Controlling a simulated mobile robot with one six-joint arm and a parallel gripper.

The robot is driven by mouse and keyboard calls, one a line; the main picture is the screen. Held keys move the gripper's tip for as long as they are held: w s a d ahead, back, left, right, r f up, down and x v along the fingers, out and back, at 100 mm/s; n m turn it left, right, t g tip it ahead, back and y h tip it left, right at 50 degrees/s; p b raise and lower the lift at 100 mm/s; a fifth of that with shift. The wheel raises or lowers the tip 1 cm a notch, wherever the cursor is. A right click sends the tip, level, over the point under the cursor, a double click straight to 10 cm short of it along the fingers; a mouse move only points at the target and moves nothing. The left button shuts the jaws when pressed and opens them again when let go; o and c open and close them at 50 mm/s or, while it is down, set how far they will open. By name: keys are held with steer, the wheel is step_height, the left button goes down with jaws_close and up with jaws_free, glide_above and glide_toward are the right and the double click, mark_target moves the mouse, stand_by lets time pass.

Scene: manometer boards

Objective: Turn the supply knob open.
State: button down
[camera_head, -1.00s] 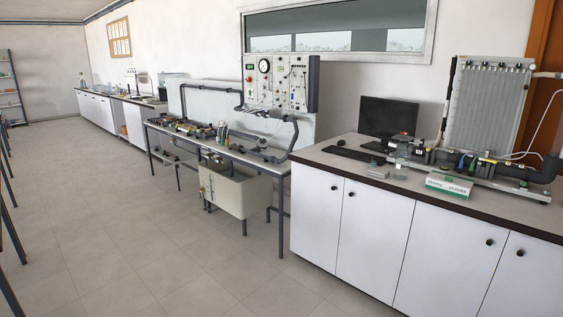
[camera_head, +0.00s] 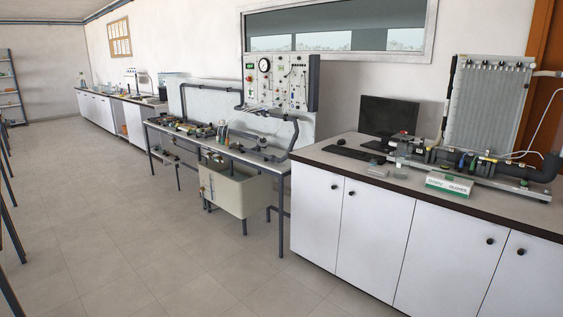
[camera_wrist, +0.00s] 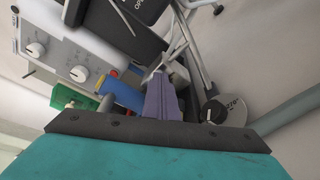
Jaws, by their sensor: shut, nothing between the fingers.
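The supply knob cannot be singled out for certain. In the wrist view two pale round knobs, one upper left (camera_wrist: 35,50) and one lower (camera_wrist: 78,74), sit on a light panel at the left. A dark plate (camera_wrist: 133,12) with partly cut-off lettering is at the top. A round disc (camera_wrist: 225,110) with a dark centre is at the right. My gripper (camera_wrist: 160,76) shows as a narrow grey-purple shape, shut and empty, apart from the pale knobs. In the head view the grey manometer board (camera_head: 487,105) stands on the right counter; my gripper is not seen there.
A white-and-green box (camera_head: 449,186) sits in front of the board's pipework on the counter (camera_head: 425,192). A monitor (camera_head: 388,115) stands to the left. A bench with a gauge panel (camera_head: 278,82) is farther left. The floor (camera_head: 120,220) at the left is clear.

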steer(key=shift+a+r, duration=0.1)
steer(key=shift+r, duration=0.05)
stand_by(0.7)
steer(key=v, duration=0.3)
steer(key=w+v, duration=0.1)
steer(key=v, duration=0.1)
steer(key=shift+w+a+f, duration=0.1)
steer(key=shift+w+f, duration=0.05)
steer(key=shift+f, duration=0.15)
steer(key=shift+f, duration=0.15)
stand_by(0.5)
steer(key=f+m+g+p, duration=0.1)
steer(key=p, duration=0.1)
steer(key=shift+w+g+p, duration=0.15)
steer(key=shift+g+p, duration=0.25)
steer(key=shift+w+a+f+m+g+y+p, duration=0.1)
steer(key=shift+a+f+m+g+y+p, duration=0.45)
steer(key=shift+f+m+g+p, duration=0.3)
steer(key=shift+d+r, duration=0.1)
